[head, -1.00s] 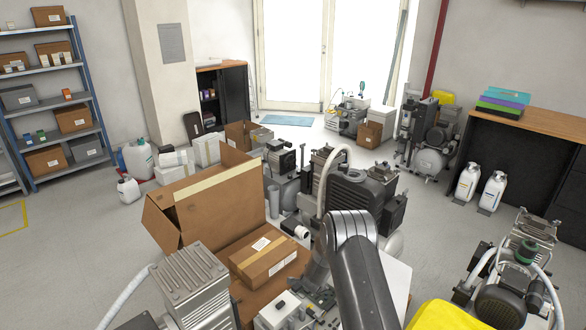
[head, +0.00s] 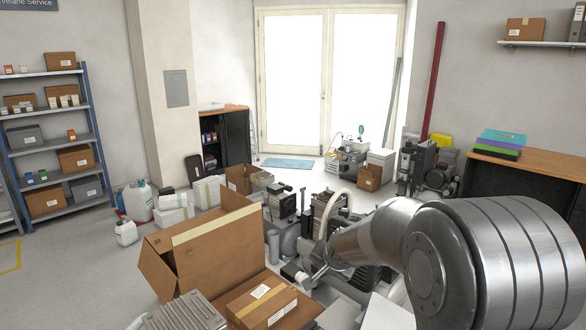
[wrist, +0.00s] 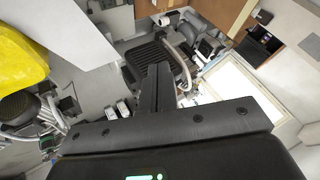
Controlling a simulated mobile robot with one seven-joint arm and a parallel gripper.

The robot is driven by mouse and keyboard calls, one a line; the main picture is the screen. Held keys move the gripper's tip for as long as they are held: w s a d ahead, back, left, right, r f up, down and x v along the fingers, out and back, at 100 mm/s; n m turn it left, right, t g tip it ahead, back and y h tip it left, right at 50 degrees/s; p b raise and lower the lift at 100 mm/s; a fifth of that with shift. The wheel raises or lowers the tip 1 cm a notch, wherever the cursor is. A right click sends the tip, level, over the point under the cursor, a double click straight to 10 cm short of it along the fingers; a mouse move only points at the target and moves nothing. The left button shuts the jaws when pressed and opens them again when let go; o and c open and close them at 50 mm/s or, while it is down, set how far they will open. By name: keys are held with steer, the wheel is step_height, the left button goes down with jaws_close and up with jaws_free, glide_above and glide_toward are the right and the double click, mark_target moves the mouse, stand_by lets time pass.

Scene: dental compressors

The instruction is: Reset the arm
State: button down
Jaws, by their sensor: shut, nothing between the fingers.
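My arm fills the lower right of the head view, its large grey links in front of the compressors. My gripper (wrist: 158,90) shows in the wrist view, its two dark fingers pressed together with nothing between them. It is in the air above the compressor area.
A large open cardboard box (head: 205,248) and a smaller closed box (head: 262,303) are at the lower middle. Compressors (head: 285,203) crowd the centre. A wooden-topped bench (head: 535,170) stands at right, a blue shelf rack (head: 60,140) at left.

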steer(key=s+d+r+n+g, duration=0.1)
steer(key=s+r+n, duration=0.1)
steer(key=s+r, duration=0.5)
steer(key=s+d+r+n, duration=0.2)
steer(key=s+r, duration=0.1)
steer(key=s, duration=0.7)
steer(key=s+d+n+g+h, duration=0.1)
steer(key=s+d+n, duration=0.1)
steer(key=s, duration=1.6)
steer(key=shift+d+h, duration=0.3)
steer(key=shift+d, duration=0.35)
steer(key=c, duration=2.2)
jaws_free()
steer(key=shift+s, duration=0.1)
